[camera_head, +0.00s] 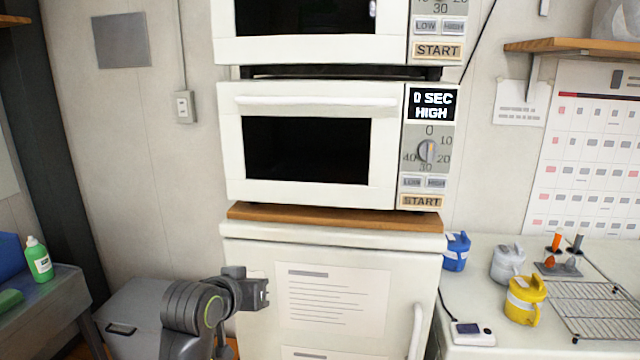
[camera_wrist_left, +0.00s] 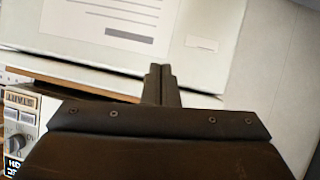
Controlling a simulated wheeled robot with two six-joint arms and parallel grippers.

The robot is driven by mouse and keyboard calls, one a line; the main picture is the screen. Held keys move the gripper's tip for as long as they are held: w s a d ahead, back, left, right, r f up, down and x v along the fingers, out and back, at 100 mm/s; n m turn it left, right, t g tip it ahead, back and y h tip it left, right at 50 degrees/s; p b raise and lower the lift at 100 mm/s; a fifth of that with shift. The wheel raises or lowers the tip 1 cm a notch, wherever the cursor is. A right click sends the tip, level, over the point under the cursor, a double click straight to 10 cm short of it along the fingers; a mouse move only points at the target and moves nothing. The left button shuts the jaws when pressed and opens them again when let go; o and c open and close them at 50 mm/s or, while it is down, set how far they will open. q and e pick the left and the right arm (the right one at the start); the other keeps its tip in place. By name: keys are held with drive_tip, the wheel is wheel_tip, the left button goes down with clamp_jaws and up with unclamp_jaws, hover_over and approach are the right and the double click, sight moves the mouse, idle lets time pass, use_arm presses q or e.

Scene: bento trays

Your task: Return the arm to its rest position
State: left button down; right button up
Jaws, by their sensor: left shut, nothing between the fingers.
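My left arm comes up from the bottom of the head view, left of centre. Its gripper (camera_head: 262,292) is in front of the white fridge, beside the left edge of the posted sheet (camera_head: 335,297). In the left wrist view the two dark fingers (camera_wrist_left: 160,84) are together, with nothing between them. That view looks upside down, with the fridge front (camera_wrist_left: 215,75) above the fingers and part of a microwave panel (camera_wrist_left: 20,125) at the lower left. My right gripper is not in view.
A white microwave (camera_head: 310,190) showing "0 SEC HIGH" stands on a wooden board (camera_head: 335,219) on the fridge, with another above. A counter at right holds a blue jug (camera_head: 455,252), a grey jug (camera_head: 507,263), a yellow jug (camera_head: 525,300) and a wire rack (camera_head: 600,310). A green bottle (camera_head: 39,260) stands left.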

use_arm(q)
drive_tip(key=s+a+f+n+g+y, duration=0.1)
drive_tip(key=s+a+f+g+y, duration=0.1)
drive_tip(key=s+a+f, duration=0.6)
drive_tip(key=s+a+f+n+g+y, duration=0.15)
drive_tip(key=s+a+f, duration=0.25)
drive_tip(key=s+f, duration=0.75)
drive_tip(key=s+a+f+g+y, duration=0.1)
drive_tip(key=s+a+f+g, duration=0.15)
drive_tip(key=s, duration=0.75)
drive_tip(key=s+a+f+g+y, duration=0.1)
drive_tip(key=s+a+f+g, duration=0.2)
drive_tip(key=s, duration=0.7)
drive_tip(key=s+d+f+x, duration=0.1)
drive_tip(key=s+x, duration=0.2)
drive_tip(key=x, duration=0.9)
drive_tip(key=s+d+f+x, duration=0.1)
drive_tip(key=s+x, duration=0.1)
drive_tip(key=x, duration=1)
drive_tip(key=s+d+f+g, duration=0.1)
drive_tip(key=s+f, duration=1.4)
drive_tip(key=f, duration=0.1)
drive_tip(key=shift+s+d+f+h, duration=0.2)
drive_tip(key=shift+f+h, duration=0.05)
drive_tip(key=shift+h, duration=0.2)
drive_tip(key=shift+m, duration=0.25)
